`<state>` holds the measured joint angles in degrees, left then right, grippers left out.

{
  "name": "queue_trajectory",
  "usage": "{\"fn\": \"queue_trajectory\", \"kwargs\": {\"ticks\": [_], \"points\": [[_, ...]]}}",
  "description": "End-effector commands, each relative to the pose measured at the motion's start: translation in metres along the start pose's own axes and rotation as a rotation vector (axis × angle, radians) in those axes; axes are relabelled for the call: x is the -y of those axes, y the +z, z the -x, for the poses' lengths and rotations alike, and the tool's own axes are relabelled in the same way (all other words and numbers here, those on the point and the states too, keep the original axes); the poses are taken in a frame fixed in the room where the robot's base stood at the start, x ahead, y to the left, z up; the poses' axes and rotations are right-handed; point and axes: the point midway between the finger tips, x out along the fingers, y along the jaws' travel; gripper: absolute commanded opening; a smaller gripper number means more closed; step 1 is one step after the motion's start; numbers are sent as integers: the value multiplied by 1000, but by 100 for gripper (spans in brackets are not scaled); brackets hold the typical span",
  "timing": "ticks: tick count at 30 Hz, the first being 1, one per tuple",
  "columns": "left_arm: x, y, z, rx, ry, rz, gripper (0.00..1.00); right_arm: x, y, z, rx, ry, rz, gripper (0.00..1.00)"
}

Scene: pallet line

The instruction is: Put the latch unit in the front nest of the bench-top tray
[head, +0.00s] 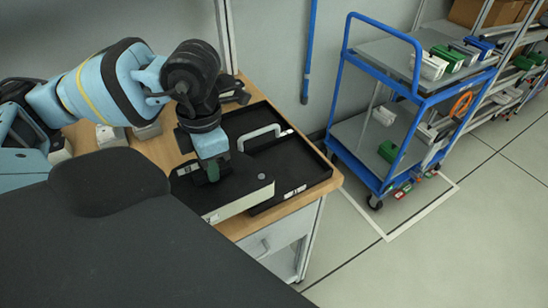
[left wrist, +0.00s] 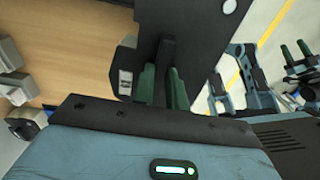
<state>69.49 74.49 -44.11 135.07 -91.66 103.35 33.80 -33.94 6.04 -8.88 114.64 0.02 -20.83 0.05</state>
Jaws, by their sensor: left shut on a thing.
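The latch unit (head: 240,187) is a flat dark plate with a pale side and a round spot near one end. My left gripper (head: 212,175) is shut on its upright dark bar. In the left wrist view the green fingers (left wrist: 163,88) stand on both sides of this bar, and the dark plate (left wrist: 205,35) spreads beyond. The black bench-top tray (head: 318,172) lies under and beside the unit, which covers its front left part. The front nest is largely hidden, and I cannot tell whether the unit touches the tray.
A pale handle-shaped part (head: 262,134) is in the tray's back area. Grey blocks (head: 110,136) stand on the wooden bench (head: 160,150) at left. A blue trolley (head: 408,90) with several parts stands to the right, past clear floor. Blue-grey parts with green posts (left wrist: 288,55) show at the wrist view's right.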

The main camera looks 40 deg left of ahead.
Motion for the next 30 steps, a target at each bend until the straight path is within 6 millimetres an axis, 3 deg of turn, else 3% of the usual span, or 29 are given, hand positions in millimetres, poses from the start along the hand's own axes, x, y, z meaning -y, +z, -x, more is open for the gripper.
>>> {"fn": "queue_trajectory", "kwargs": {"ticks": [7,11,30], "points": [[0,0,0,1,0,1,0,0,8,3,16,-1,3,55],[-2,10,1,4,-3,2,0,-1,9,5,20,0,5,55],[-20,136,-5,2,0,1,0,-3,-9,8,-11,3,10,55]]}}
